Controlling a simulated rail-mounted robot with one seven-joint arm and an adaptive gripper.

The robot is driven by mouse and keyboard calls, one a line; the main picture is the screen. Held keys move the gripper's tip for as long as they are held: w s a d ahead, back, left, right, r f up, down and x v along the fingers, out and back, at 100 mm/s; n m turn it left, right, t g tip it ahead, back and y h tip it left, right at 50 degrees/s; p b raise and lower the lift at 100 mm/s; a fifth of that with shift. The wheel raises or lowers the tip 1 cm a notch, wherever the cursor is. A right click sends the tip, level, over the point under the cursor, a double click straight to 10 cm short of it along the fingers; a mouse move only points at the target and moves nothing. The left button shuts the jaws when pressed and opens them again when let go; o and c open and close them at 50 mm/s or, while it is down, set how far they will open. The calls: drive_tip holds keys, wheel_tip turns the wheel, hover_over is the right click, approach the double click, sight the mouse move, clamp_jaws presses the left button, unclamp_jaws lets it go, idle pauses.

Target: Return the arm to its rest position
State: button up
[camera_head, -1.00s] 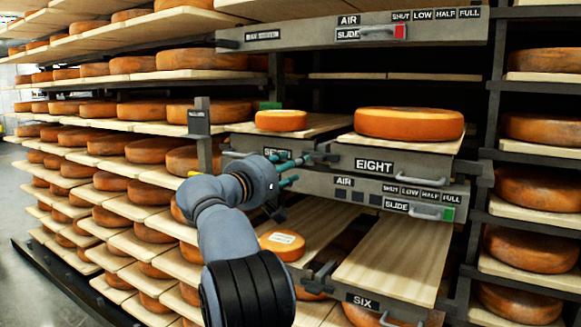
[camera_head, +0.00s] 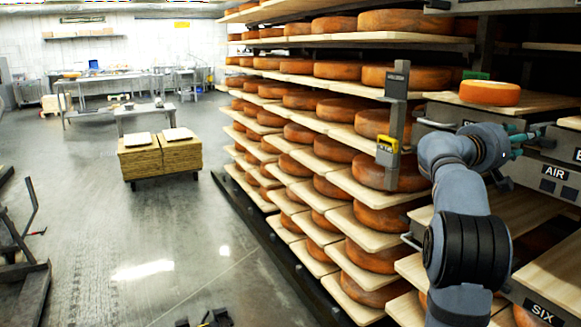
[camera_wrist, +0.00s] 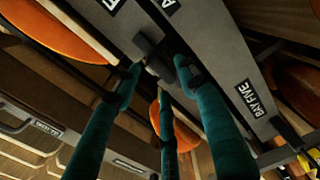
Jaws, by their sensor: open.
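My arm (camera_head: 452,190) rises at the right of the head view, bent at the elbow and extended toward the rack. My gripper (camera_head: 527,141) has teal fingers and is beside the grey drawer fronts, below a small orange cheese wheel (camera_head: 490,93). In the wrist view my gripper (camera_wrist: 158,72) has its fingers spread apart, with no cheese between them. A dark grey fitting (camera_wrist: 153,48) on a drawer front shows close to the fingertips; I cannot tell whether they touch it.
Shelves of cheese wheels (camera_head: 375,255) stand close to the left of my arm. A grey post with a yellow tag (camera_head: 387,147) is nearby. The floor (camera_head: 160,235) at the left is largely open, with a stack of boards (camera_head: 160,158) farther back.

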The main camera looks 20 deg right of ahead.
drive_tip(key=shift+w+d, duration=0.15)
drive_tip(key=shift+d, duration=0.6)
drive_tip(key=shift+w+d, duration=0.1)
drive_tip(key=shift+d, duration=0.6)
